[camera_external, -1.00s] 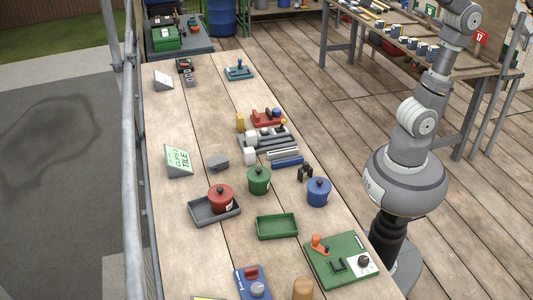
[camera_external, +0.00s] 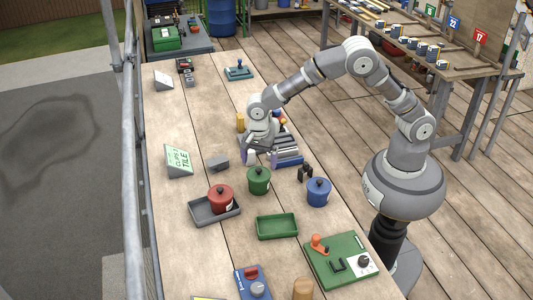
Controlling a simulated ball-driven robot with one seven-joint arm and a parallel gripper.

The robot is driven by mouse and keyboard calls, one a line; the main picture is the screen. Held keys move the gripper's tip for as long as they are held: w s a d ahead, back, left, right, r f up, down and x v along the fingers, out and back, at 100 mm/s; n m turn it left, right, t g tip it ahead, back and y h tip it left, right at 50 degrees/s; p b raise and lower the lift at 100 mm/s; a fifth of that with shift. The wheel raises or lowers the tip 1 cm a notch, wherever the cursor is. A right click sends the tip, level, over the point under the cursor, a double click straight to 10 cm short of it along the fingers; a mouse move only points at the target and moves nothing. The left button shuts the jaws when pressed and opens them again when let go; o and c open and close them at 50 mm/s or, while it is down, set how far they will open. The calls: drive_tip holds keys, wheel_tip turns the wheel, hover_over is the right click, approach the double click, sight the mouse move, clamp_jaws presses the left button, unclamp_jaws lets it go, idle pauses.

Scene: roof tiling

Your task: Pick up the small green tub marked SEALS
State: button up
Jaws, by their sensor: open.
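The small green tub (camera_external: 259,181) with a dark lid and knob stands upright on the wooden table, between the red tub (camera_external: 220,197) and the blue tub (camera_external: 318,192). A small pale label shows on it, too small to read. My gripper (camera_external: 260,158) is open above the table, just behind the green tub in the picture, with its fingers pointing down. It appears apart from the tub. My gripper and wrist hide part of the grey rack and the red tool behind.
The red tub sits in a dark grey tray (camera_external: 203,217). An empty green tray (camera_external: 277,227) lies in front of the green tub. A green board with controls (camera_external: 341,260) is at front right. A small black object (camera_external: 305,173) stands near the blue tub. The left tabletop is mostly clear.

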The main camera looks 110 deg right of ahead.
sight(258, 169)
drive_tip(key=f+b, duration=0.1)
drive_tip(key=f, duration=0.2)
drive_tip(key=f+b, duration=0.2)
drive_tip(key=f, duration=0.1)
drive_tip(key=shift+w+d+f, duration=0.1)
drive_tip(key=shift+d+f, duration=0.1)
drive_tip(key=shift+f, duration=0.1)
drive_tip(key=shift+r, duration=0.15)
drive_tip(key=c, duration=1.1)
